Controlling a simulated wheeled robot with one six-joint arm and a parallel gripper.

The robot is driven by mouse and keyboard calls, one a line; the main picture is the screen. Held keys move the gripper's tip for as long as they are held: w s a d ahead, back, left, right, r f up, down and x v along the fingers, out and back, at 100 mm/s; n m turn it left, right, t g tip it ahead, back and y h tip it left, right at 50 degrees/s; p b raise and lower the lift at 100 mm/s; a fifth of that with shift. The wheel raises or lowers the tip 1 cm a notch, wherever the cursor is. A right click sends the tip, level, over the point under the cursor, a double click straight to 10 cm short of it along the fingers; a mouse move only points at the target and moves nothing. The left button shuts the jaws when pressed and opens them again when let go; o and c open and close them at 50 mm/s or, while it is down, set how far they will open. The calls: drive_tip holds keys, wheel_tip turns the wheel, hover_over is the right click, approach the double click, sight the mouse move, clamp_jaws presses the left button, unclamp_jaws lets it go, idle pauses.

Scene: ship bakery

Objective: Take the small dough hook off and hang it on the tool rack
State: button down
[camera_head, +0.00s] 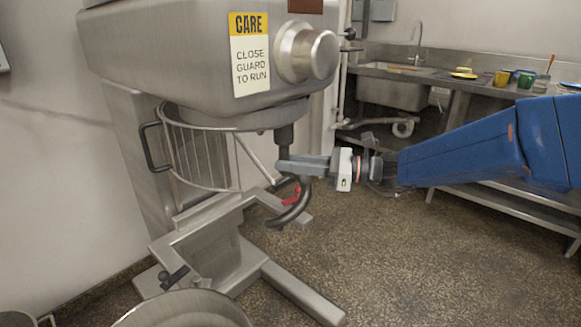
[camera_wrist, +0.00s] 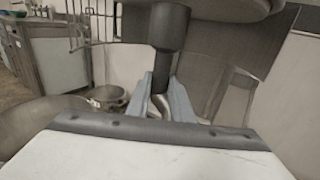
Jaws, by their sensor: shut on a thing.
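The small dough hook (camera_head: 294,213) hangs below the planetary mixer's head (camera_head: 215,55), a dark curved piece with its upper shank at the mixer's drive shaft (camera_head: 284,138). My gripper (camera_head: 284,167) reaches in from the right and is shut on the hook's upper part. In the wrist view the two grey fingers (camera_wrist: 163,103) stand on either side of the hook's shank, just below the dark shaft (camera_wrist: 168,35). I cannot tell whether the shank is still seated in the shaft. The tool rack is not clearly in view.
The wire guard (camera_head: 197,150) curves beside the shaft on the left. The mixer's bowl arms (camera_head: 215,208) and base lie below. A large bowl (camera_head: 185,310) stands on the floor in front. A sink (camera_head: 395,85) and a counter with cups are at the back right.

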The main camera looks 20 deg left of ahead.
drive_tip(key=shift+d+r, duration=0.1)
idle(0.3)
drive_tip(key=w+d, duration=0.3)
drive_tip(key=d, duration=1.9)
idle(3.1)
drive_tip(key=shift+d, duration=0.1)
